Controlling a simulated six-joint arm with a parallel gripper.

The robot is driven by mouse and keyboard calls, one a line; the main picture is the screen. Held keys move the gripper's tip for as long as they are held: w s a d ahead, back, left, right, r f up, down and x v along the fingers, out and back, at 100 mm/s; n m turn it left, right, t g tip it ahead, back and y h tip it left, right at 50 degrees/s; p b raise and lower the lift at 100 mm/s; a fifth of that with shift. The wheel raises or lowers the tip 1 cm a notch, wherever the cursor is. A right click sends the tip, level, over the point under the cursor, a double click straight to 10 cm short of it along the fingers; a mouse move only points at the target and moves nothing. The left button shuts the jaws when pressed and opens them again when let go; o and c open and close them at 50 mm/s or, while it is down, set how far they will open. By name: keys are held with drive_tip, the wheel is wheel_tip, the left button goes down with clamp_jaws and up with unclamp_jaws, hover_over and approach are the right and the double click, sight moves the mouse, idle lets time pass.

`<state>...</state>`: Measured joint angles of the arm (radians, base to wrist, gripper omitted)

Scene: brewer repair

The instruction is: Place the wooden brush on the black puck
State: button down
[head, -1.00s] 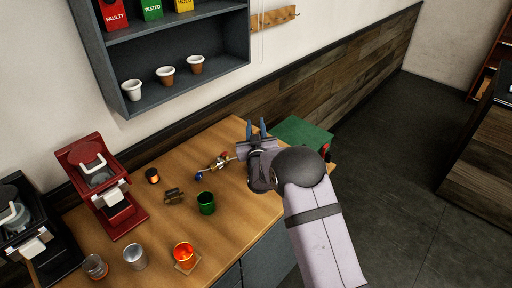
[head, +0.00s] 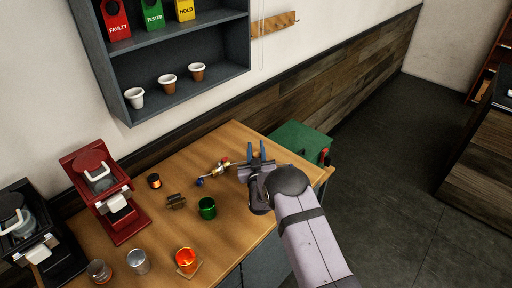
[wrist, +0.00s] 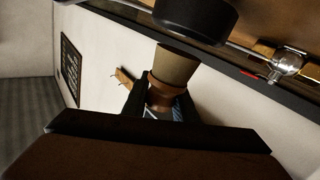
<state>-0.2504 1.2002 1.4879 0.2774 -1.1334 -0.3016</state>
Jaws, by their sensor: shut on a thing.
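My gripper (head: 257,152) is above the right part of the wooden counter, its fingers pointing toward the wall. In the wrist view its fingers (wrist: 160,105) are shut on the wooden brush (wrist: 172,72), which shows a brown neck and a tan flared end. The brush is not clear in the head view. A black round body (wrist: 195,14) shows at the top of the wrist view, close to the tan end; I cannot tell whether they touch or whether it is the black puck. A small dark cylinder (head: 154,181) stands on the counter at the back left.
A metal valve assembly (head: 213,172) lies left of my gripper. A green box (head: 298,140) is behind the counter's right end.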

drive_tip(key=shift+f+b, duration=0.65)
drive_tip(key=shift+b, duration=0.2)
drive_tip(key=shift+s, duration=0.1)
drive_tip(key=c, duration=1.4)
unclamp_jaws()
drive_tip(key=shift+c, duration=0.2)
drive_tip(key=shift+f, duration=0.1)
drive_tip(key=s+r+b, duration=0.1)
drive_tip(key=s+b, duration=0.1)
drive_tip(key=s, duration=1)
drive_tip(key=shift+r, duration=0.2)
drive_tip(key=shift+w, duration=0.15)
